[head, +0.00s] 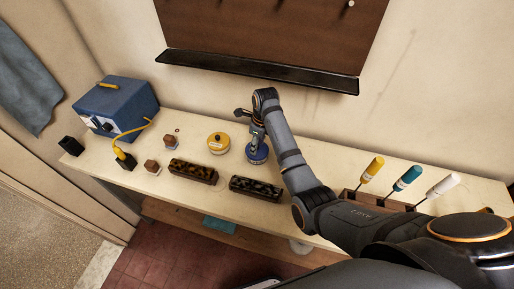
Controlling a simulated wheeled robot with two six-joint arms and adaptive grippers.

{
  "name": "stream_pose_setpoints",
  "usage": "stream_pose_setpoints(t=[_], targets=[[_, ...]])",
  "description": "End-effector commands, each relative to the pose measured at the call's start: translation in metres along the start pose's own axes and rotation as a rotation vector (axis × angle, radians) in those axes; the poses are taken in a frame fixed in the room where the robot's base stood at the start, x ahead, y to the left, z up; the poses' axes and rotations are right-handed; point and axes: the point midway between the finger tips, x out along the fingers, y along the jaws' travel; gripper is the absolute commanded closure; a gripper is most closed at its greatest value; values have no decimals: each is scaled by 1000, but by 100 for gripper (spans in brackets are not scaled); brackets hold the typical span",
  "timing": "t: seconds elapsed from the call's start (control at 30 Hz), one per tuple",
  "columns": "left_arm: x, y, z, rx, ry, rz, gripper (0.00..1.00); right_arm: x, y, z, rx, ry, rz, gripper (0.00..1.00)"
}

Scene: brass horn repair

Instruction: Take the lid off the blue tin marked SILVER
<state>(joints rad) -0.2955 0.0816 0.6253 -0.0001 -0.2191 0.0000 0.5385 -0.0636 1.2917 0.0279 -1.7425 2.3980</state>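A round blue tin (257,154) stands on the pale bench, right of the middle. Its upper part is partly hidden by my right gripper, and I cannot read any marking on it. My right gripper (257,142) points down directly over the tin, with its fingers at the tin's top. The fingers are too small and too covered to tell whether they are closed on the lid's knob. The lid appears to be on the tin. My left gripper is not in view.
Two dark speckled blocks (193,171) (256,189) lie in front. Screwdrivers (407,178) stand in a wooden rack at right. A blue box (118,104) stands at left. A dark ledge (255,72) overhangs behind.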

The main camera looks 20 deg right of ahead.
Motion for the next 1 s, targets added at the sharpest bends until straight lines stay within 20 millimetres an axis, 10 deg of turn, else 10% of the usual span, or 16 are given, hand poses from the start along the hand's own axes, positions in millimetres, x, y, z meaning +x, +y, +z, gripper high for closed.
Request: stream_pose_setpoints(t=[0.23,0.57,1.0], targets=[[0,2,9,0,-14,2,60,3,0,0,0,0,0,56],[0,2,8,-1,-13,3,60,3,0,0,0,0,0,100],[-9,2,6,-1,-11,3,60,-6,-1,1,-2,0,0,100]])
